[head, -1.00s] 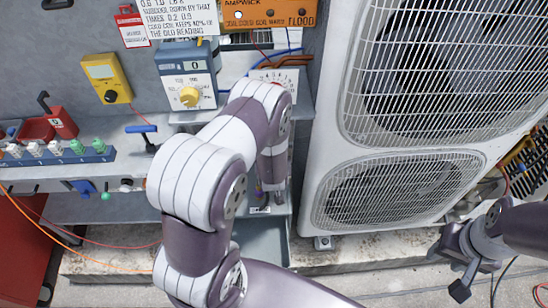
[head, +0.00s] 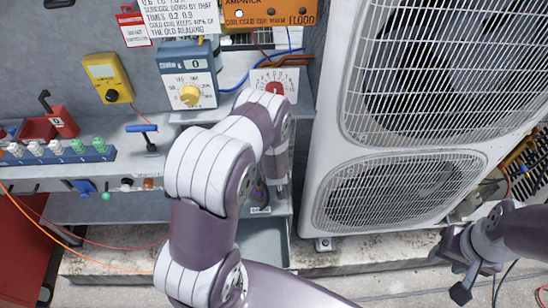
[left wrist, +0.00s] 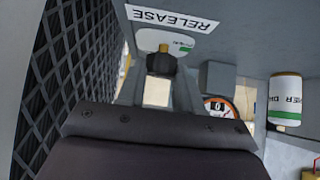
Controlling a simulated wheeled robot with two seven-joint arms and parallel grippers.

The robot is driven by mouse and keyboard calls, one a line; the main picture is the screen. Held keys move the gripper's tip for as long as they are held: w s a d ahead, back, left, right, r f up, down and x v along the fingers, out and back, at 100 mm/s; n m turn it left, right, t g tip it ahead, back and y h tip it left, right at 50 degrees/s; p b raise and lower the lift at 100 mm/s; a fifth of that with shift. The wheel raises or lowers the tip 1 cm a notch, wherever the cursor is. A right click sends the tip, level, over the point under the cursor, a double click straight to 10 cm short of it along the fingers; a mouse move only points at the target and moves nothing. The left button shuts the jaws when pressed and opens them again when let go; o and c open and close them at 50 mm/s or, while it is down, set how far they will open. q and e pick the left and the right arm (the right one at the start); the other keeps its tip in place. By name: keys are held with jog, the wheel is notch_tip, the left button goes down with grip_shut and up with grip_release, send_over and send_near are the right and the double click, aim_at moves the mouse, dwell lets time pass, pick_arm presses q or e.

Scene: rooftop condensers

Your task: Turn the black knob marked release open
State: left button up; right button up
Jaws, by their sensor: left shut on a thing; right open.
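In the left wrist view the black knob (left wrist: 160,64) sits on a white plate with a green mark, beside an upside-down label reading RELEASE (left wrist: 172,18). My left gripper (left wrist: 159,80) has its fingers on both sides of the knob and is shut on it. How far the knob is turned cannot be told. In the head view my left arm covers the knob, and the left fingers are mostly hidden behind it. My right gripper (head: 453,275) is open and empty at the lower right, in front of the condenser.
A large white condenser (head: 325,130) with two fan grilles stands to the right. A white-and-green can (left wrist: 285,98) is right of the knob in the wrist view.

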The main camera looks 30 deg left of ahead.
pick_arm(q)
jog(key=n+g+y, duration=0.1)
jog(key=n, duration=0.1)
jog(key=shift+w+d+n+y, duration=0.1)
jog(key=shift+n+y, duration=0.3)
jog(key=o, duration=1)
jog(key=shift+o, duration=0.2)
jog(key=p+v, duration=0.1)
jog(key=v, duration=1.1)
jog(key=shift+d+r+p, duration=0.2)
jog(key=shift+r+p, duration=0.1)
jog(key=shift+r, duration=0.05)
